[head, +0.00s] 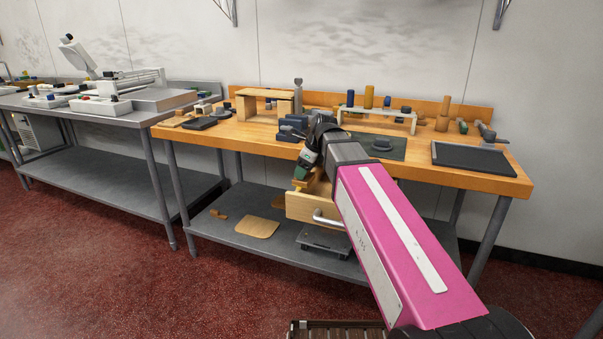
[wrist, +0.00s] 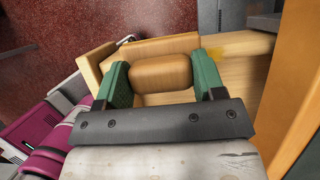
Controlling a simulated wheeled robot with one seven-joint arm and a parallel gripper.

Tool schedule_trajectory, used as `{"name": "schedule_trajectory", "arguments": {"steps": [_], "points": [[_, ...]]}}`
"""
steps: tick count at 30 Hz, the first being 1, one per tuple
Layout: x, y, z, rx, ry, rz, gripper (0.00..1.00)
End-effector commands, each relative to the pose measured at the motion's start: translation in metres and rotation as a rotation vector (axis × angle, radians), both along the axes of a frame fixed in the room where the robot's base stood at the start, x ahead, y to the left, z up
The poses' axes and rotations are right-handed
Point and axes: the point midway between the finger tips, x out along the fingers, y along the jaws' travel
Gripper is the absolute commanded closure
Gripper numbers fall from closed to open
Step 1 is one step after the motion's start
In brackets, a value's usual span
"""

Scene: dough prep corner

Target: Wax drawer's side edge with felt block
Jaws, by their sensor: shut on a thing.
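The drawer (head: 300,206) is pulled out under the wooden workbench. Its pale front and metal handle (head: 328,218) face the room. In the wrist view the drawer's front panel (wrist: 93,66) is at the left and its long pale side (wrist: 243,44) runs to the right. A yellow smear (wrist: 214,53) shows on that side, just right of the block. My gripper (wrist: 161,77) has green fingers, shut on the tan felt block (wrist: 160,71). The block is over the drawer, at its side; I cannot tell whether it touches the edge. In the head view my arm partly hides the drawer.
The wooden workbench (head: 232,133) holds a small wooden stand, a dark mat and a black tray (head: 468,158). A grey shelf (head: 225,231) below carries a board (head: 257,228). A steel table (head: 103,113) stands at the left.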

Motion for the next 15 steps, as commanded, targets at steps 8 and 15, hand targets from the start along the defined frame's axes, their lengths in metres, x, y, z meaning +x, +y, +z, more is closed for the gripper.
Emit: {"name": "schedule_trajectory", "arguments": {"steps": [8,15], "points": [[0.0079,-0.0032,-0.0004,-0.001,-0.001,0.000,0.66],[0.0104,-0.0038,-0.0002,-0.001,0.000,-0.001,0.66]]}}
